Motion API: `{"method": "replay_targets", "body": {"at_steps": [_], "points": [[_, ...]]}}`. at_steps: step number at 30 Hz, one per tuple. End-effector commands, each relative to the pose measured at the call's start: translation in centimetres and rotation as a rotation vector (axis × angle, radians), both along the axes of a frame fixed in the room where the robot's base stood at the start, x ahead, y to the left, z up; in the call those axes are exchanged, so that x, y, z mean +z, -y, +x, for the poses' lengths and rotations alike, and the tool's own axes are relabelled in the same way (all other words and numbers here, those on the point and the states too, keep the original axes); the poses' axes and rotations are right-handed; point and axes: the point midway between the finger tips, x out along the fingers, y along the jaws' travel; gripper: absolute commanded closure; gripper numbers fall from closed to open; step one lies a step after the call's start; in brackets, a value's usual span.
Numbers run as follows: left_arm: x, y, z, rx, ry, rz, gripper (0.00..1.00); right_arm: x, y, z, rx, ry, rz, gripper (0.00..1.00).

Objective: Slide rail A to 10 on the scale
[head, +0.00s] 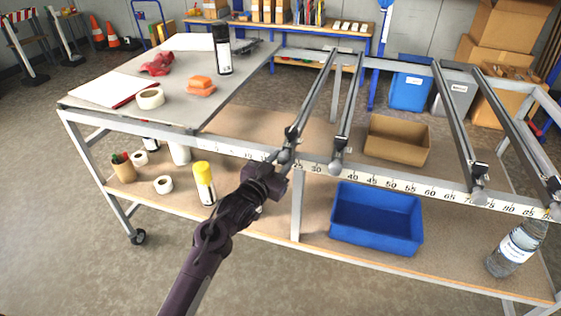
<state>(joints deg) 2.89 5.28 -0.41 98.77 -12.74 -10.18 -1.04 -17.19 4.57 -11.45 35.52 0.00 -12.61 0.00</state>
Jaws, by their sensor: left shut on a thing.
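Several sliding rails cross the open part of the workbench frame. The leftmost rail (313,92) has its front end at the numbered scale (395,184), just left of the 25 mark. No rail letter is readable, so I cannot tell for sure which is rail A. My left gripper (282,160) is at this rail's front end and shut on it; the fingers partly hide the contact and the marks around 20. My right gripper is not in view.
A second rail (346,110) stands close on the right, its front end between 30 and 40. Two more rails (455,120) are farther right. The tabletop (215,110) at left holds tape, orange blocks and a black can. A blue bin (376,222) is on the shelf below.

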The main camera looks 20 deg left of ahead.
Motion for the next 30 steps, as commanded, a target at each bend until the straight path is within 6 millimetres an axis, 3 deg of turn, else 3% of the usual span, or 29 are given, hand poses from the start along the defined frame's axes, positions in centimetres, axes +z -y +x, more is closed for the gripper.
{"method": "replay_targets", "body": {"at_steps": [5, 8, 15, 20, 30], "points": [[0.0, -0.1, 0.0, 0.000, -0.001, 0.001, 1.00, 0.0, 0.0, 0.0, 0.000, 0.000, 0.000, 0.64], [0.0, -1.3, 0.0, 0.003, -0.001, 0.004, 1.00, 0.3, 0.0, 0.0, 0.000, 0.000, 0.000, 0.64], [0.0, -7.7, 0.1, 0.007, -0.002, 0.008, 1.00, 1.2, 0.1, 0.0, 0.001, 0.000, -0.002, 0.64], [0.0, -10.8, 0.1, 0.006, -0.001, 0.003, 1.00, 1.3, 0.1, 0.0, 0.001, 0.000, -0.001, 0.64], [0.0, -11.7, 0.0, 0.003, -0.002, -0.001, 1.00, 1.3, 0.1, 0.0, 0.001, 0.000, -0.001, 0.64]]}}
